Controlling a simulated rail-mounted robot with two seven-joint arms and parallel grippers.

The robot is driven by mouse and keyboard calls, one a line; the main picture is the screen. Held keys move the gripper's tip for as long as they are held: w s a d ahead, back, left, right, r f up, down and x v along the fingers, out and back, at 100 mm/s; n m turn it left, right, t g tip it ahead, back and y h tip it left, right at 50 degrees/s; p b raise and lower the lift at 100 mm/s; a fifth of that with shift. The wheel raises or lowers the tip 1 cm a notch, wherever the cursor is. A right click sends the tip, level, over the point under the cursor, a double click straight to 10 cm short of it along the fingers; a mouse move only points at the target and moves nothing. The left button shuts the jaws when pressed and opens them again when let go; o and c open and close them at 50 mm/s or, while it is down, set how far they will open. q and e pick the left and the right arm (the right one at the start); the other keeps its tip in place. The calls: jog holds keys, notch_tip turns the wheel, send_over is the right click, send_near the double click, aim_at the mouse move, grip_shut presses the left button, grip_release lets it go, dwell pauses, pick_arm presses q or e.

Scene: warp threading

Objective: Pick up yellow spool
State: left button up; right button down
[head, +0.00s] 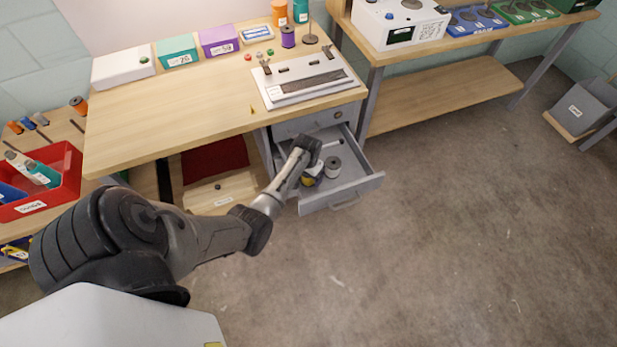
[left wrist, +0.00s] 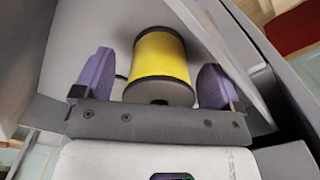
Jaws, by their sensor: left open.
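The yellow spool (left wrist: 160,58) lies in the open drawer, its yellow winding between two dark rims. In the left wrist view it sits between the two purple fingers of my left gripper (left wrist: 157,84), which is open, with a gap on each side of the spool. In the head view my left gripper (head: 308,178) reaches down into the drawer (head: 357,183), and only a bit of the yellow spool (head: 317,180) shows beside it. My right gripper is not in view.
A grey-white spool (head: 333,166) stands in the drawer to the right of the gripper. The drawer walls are close around the gripper. Above is the wooden workbench (head: 180,112) with a white threading board (head: 306,80).

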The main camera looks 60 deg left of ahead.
pick_arm(q)
jog(key=shift+f, duration=0.5)
jog(key=shift+c, duration=0.3)
jog(key=c, duration=1)
